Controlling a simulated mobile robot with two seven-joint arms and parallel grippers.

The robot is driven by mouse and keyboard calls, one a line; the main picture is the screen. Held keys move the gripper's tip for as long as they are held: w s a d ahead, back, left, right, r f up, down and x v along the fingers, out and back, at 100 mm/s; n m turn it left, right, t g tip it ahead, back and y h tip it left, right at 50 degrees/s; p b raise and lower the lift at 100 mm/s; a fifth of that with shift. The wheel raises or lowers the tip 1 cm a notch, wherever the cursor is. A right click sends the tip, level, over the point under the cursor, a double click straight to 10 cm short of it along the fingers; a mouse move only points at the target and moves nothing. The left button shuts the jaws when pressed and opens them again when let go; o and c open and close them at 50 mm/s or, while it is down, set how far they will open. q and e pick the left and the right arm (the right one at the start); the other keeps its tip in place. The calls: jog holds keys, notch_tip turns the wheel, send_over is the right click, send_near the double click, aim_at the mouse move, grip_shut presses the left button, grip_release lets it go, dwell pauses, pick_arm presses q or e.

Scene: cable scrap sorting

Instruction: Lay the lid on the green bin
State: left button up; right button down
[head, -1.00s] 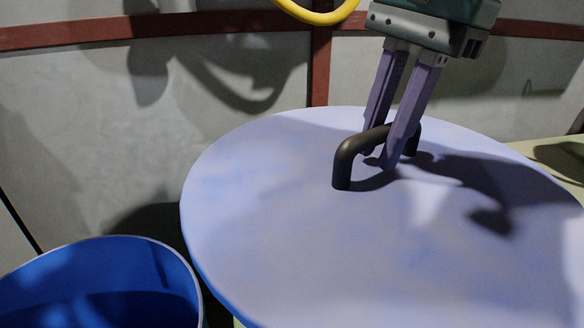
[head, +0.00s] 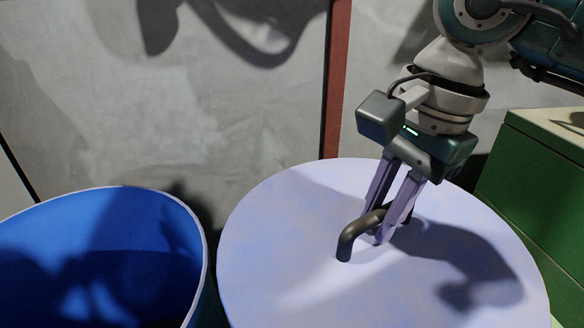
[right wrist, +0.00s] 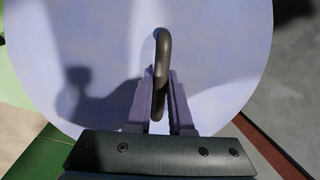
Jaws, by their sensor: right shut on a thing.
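The lid (head: 290,220) is a large, round, pale blue-lavender disc with a dark arched handle (head: 348,240). It looks roughly level in the head view. My right gripper (head: 377,226) comes down from above and is shut on the handle. In the right wrist view, the fingers (right wrist: 160,85) are on either side of the handle (right wrist: 162,45), and the lid (right wrist: 105,45) fills most of the picture. I cannot make out the green bin; what is under the lid is hidden. My left gripper is not in view.
An open blue bin (head: 203,235) stands to the left, close beside the lid. A green box-like body (head: 535,180) with a pale top stands at the right, behind the lid's edge. A grey wall (head: 250,110) with a red-brown post (head: 337,80) is behind.

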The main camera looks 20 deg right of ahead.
jog(key=shift+r, duration=0.1)
jog(key=shift+w, duration=0.1)
jog(key=shift+f, duration=0.25)
jog(key=c, duration=0.8)
grip_release()
jog(key=shift+r, duration=0.1)
